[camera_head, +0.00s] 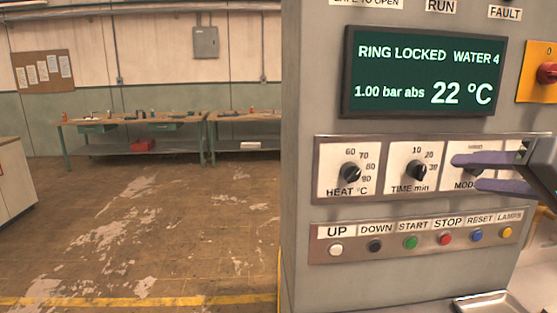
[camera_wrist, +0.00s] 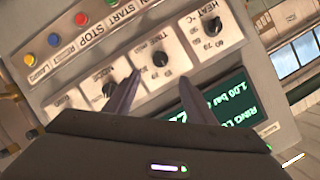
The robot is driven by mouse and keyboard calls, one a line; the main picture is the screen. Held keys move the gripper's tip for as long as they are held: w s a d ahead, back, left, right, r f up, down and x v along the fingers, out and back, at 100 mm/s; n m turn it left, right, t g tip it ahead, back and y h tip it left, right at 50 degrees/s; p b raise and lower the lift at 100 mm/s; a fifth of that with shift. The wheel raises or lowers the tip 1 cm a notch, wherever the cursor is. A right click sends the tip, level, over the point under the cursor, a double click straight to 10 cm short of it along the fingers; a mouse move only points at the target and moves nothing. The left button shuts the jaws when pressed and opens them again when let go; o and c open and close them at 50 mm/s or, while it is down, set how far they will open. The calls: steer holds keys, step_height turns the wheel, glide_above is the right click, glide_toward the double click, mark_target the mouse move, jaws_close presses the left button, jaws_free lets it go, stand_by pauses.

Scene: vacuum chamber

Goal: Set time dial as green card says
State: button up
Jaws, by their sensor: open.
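The time dial (camera_head: 417,172) is a black knob on a white plate marked "TIME min", with 10, 20 and 30 legible around it. I cannot tell its exact setting. My gripper (camera_head: 466,172) is open, with purple fingers, to the right of the time dial and in front of the mode plate. In the wrist view, where the panel appears turned over, the time dial (camera_wrist: 160,58) shows in the gap between and beyond the fingertips (camera_wrist: 157,80). The fingers look apart from it. No green card is visible in either view.
The heat dial (camera_head: 349,173) is left of the time dial. Below is a row of coloured buttons, including green start (camera_head: 411,242) and red stop (camera_head: 446,239). The display (camera_head: 424,75) reads "RING LOCKED WATER 4", 1.00 bar abs, 22 °C. Workbenches (camera_head: 140,122) stand far behind; floor at left is clear.

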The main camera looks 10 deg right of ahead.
mark_target(425, 170)
steer(key=x, duration=1.3)
steer(key=shift+s+f, duration=0.1)
steer(key=shift+d, duration=0.1)
steer(key=shift+c, duration=0.6)
steer(key=c, duration=0.9)
